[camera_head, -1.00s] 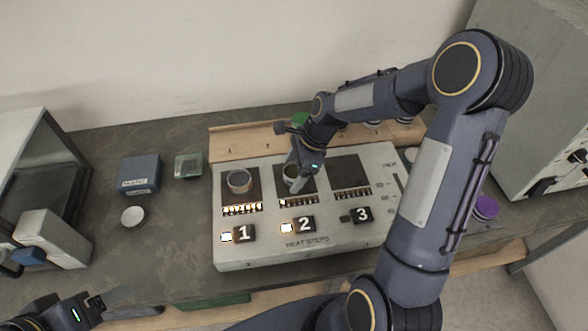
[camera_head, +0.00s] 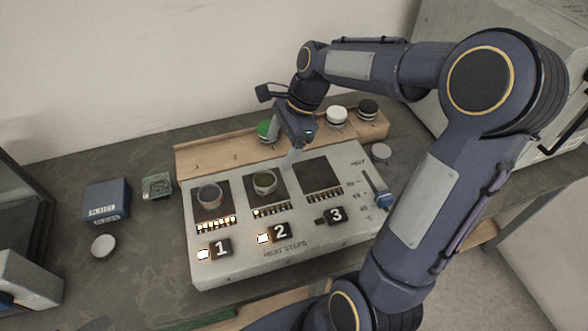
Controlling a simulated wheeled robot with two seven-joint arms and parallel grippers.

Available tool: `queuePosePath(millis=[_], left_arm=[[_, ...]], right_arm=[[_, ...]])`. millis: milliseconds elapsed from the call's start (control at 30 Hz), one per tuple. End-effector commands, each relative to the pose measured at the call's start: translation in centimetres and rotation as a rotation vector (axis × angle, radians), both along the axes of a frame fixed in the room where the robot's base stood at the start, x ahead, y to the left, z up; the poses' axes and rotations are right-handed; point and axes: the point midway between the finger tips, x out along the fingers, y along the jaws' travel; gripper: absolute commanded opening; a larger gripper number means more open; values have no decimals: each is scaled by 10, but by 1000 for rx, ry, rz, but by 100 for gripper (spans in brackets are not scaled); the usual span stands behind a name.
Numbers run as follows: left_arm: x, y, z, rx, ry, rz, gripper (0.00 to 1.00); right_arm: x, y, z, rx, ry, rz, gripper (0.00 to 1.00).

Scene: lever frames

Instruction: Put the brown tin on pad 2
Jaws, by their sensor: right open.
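The heat-step panel (camera_head: 240,256) has three dark pads in a row. A tin (camera_head: 264,183) with a pale wall and an olive-brown inside stands upright on pad 2 (camera_head: 247,197). Another tin (camera_head: 210,195) with a blue-grey rim and a reddish-brown inside stands upright on pad 1 (camera_head: 225,207). Colours alone do not settle which is the brown tin. My right gripper (camera_head: 292,160) is open and empty, above and right of the pad 2 tin and apart from it. My left gripper is out of view.
Pad 3 (camera_head: 317,176) is bare. Behind the panel, a wooden rack (camera_head: 220,156) holds green-, white- and black-lidded jars. A blue box (camera_head: 107,200), a small green-edged dish (camera_head: 157,186) and a white disc (camera_head: 104,246) lie left. My right arm crosses the right side.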

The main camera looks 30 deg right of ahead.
Motion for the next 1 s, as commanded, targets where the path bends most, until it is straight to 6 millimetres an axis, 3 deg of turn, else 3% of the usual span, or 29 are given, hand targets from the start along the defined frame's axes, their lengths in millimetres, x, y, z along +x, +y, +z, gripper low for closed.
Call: queuePosePath(millis=[100,233,400,500,700,1000], left_arm=[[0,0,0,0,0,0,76],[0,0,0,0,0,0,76],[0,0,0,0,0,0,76],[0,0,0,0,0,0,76],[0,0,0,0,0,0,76],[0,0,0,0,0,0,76]], right_arm=[[-35,7,22,-56,-151,214,74],[-86,19,38,-158,-365,548,74],[-146,36,36,-316,-616,964,74],[-169,44,28,-399,-721,1150,74],[-190,52,17,-492,-821,1345,74],[-192,53,16,-500,-828,1366,74]])
